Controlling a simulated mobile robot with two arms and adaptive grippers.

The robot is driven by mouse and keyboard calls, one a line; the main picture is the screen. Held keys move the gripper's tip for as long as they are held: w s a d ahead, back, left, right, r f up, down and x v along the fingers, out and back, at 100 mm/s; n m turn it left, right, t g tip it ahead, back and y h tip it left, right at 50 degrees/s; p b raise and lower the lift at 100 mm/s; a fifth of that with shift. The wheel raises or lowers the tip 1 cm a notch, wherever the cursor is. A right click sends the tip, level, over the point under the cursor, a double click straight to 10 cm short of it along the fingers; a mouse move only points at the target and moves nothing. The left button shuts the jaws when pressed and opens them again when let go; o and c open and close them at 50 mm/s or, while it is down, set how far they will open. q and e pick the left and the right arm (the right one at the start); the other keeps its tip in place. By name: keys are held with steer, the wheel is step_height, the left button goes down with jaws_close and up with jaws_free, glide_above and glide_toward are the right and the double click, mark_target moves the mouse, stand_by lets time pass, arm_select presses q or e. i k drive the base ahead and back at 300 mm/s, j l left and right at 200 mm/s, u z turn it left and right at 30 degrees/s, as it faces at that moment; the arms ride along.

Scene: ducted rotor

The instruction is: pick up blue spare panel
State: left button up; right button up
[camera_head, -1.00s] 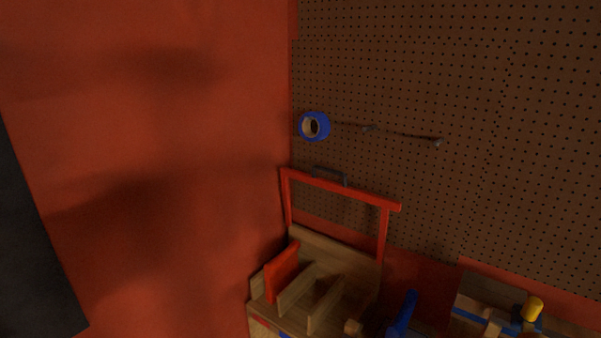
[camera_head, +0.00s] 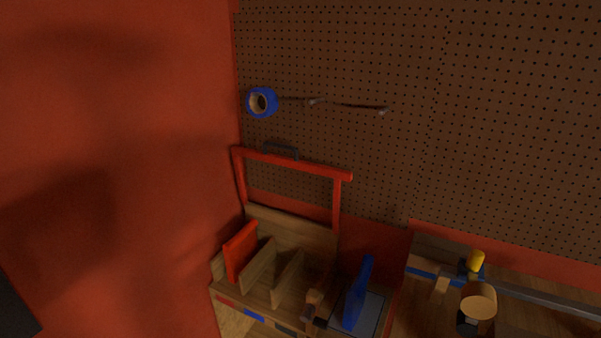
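The blue spare panel (camera_head: 358,293) stands upright at the bottom of the head view, just right of the wooden rack. It appears to stand on a grey plate (camera_head: 372,315). The wooden rack (camera_head: 291,277) has slots between its dividers, and a red panel (camera_head: 241,250) stands in its left slot. Neither of my grippers shows in the view.
A red frame (camera_head: 293,163) with a dark handle rises behind the rack. A roll of blue tape (camera_head: 261,102) hangs on the pegboard (camera_head: 400,60). A yellow-topped item (camera_head: 475,262) and a round tan-topped object (camera_head: 478,300) stand at the right. A red wall (camera_head: 110,160) bounds the left.

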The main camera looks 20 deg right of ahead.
mark_target(356, 295)
steer(key=l+z, duration=0.1)
steer(key=z, duration=1.15)
steer(key=i+j, duration=0.05)
